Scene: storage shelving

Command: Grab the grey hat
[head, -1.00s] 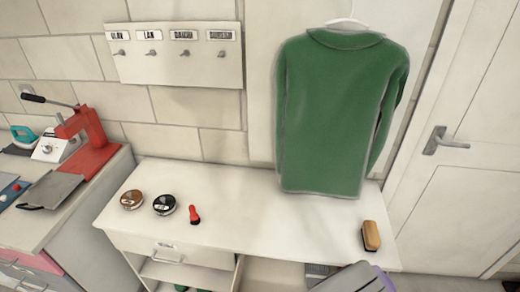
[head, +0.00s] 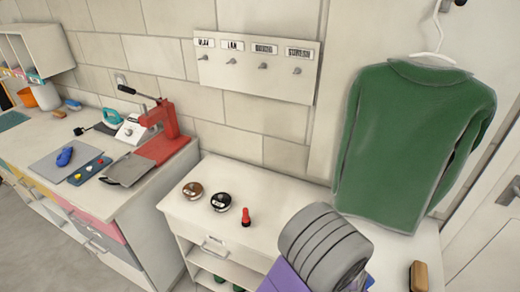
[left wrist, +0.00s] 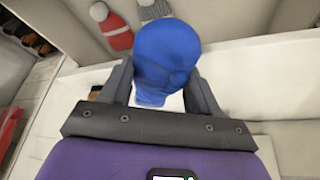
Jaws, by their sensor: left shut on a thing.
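A grey knitted hat (left wrist: 155,9) with a pompom is at the top of the left wrist view, partly cut off by the frame edge. My left gripper (left wrist: 160,82) is shut on a blue rounded cloth item (left wrist: 166,50), which looks like a hat or hood. The grey hat is beyond the blue item and apart from the fingers. In the head view my left arm covers the gripper. My right gripper is not in view.
A red hat (left wrist: 113,30) is beside the grey one. In the head view, a green sweater (head: 410,145) hangs above a white bench (head: 290,185) with two polish tins (head: 220,201), a red-handled item (head: 246,218) and a brush (head: 418,276). The wall hooks (head: 262,67) are empty.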

